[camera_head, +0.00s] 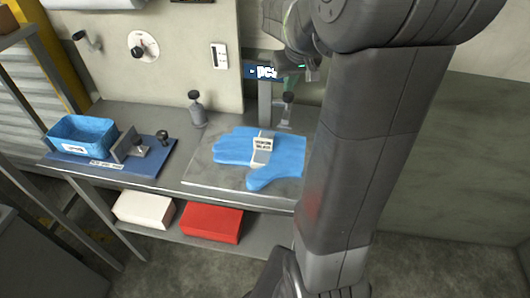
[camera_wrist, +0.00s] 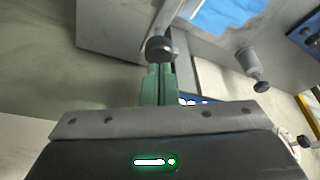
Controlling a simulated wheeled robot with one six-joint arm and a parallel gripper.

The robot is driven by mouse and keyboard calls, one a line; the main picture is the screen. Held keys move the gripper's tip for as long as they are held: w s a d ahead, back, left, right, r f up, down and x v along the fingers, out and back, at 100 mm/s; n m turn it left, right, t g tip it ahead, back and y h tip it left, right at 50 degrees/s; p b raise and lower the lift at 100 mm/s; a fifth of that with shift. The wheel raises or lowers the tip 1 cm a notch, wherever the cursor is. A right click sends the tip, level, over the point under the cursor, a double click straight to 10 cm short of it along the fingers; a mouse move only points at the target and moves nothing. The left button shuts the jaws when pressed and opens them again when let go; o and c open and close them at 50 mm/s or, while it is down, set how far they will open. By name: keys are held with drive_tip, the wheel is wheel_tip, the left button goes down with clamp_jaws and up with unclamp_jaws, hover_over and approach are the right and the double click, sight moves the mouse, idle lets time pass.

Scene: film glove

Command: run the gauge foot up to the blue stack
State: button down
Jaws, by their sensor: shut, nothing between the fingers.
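A blue glove (camera_head: 262,152) with a labelled band lies on a grey plate (camera_head: 205,178) mid-bench. A knobbed post (camera_head: 197,110) stands behind it. A sign (camera_head: 264,72) on a pillar is near my gripper. White (camera_head: 144,209) and red (camera_head: 211,223) boxes sit on the lower shelf.

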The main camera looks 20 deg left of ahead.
sight(289, 95)
drive_tip(key=shift+f+b, duration=3.1)
drive_tip(key=shift+f, duration=1.35)
wheel_tip(289, 95, up, 14)
drive_tip(key=p, duration=1.1)
drive_tip(key=shift+r, duration=0.1)
drive_tip(key=shift+f, duration=0.25)
wheel_tip(289, 95, down, 9)
drive_tip(key=b, duration=0.7)
drive_tip(key=shift+r, duration=0.1)
